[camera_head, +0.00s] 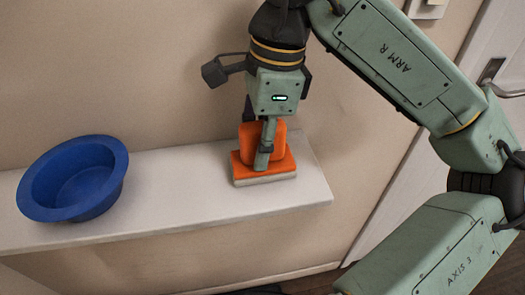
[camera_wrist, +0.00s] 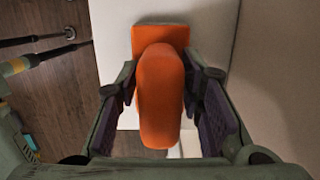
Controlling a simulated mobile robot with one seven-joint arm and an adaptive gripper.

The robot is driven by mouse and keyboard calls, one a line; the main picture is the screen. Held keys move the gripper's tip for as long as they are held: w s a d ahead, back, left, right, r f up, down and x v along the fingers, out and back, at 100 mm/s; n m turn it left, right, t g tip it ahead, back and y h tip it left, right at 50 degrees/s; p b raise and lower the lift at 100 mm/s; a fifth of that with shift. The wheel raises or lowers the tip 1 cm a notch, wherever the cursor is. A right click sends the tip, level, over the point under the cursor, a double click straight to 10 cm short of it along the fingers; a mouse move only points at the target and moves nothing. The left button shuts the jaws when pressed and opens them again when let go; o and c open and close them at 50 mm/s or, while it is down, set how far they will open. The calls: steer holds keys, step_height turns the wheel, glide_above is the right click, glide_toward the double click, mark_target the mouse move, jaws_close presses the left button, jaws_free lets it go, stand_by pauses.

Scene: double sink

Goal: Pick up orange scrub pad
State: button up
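The orange scrub pad (camera_head: 285,164) lies on the white shelf near its right end. It has a flat orange base with a pale underside and a rounded orange upright handle, which also shows in the wrist view (camera_wrist: 160,95). My gripper (camera_head: 264,150) points down over it, with one finger in front of the handle in the head view. In the wrist view my gripper (camera_wrist: 160,80) is open, its fingers on either side of the handle with narrow gaps. Contact at the fingertips is hard to judge.
A blue bowl (camera_head: 75,180) stands on the white shelf (camera_head: 175,195), to the left of the pad. The wall is close behind the shelf. The shelf between the bowl and pad is clear. A door (camera_head: 480,110) is at the right.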

jaws_close()
stand_by(0.4)
steer(key=shift+r, duration=0.5)
steer(key=shift+s+d+r+b, duration=0.15)
steer(key=shift+s+r+b, duration=0.15)
steer(key=shift+r, duration=0.3)
steer(key=shift+s+d+r+b, duration=0.15)
steer(key=shift+r+b, duration=0.25)
steer(key=shift+r, duration=0.2)
steer(key=s+d, duration=0.3)
steer(key=s, duration=0.4)
steer(key=s+d+r+b, duration=0.1)
steer(key=s+d, duration=0.2)
steer(key=s, duration=0.3)
steer(key=shift+s+r, duration=0.3)
steer(key=shift+s, duration=0.1)
steer(key=shift+c, duration=1.3)
jaws_free()
steer(key=c, duration=0.4)
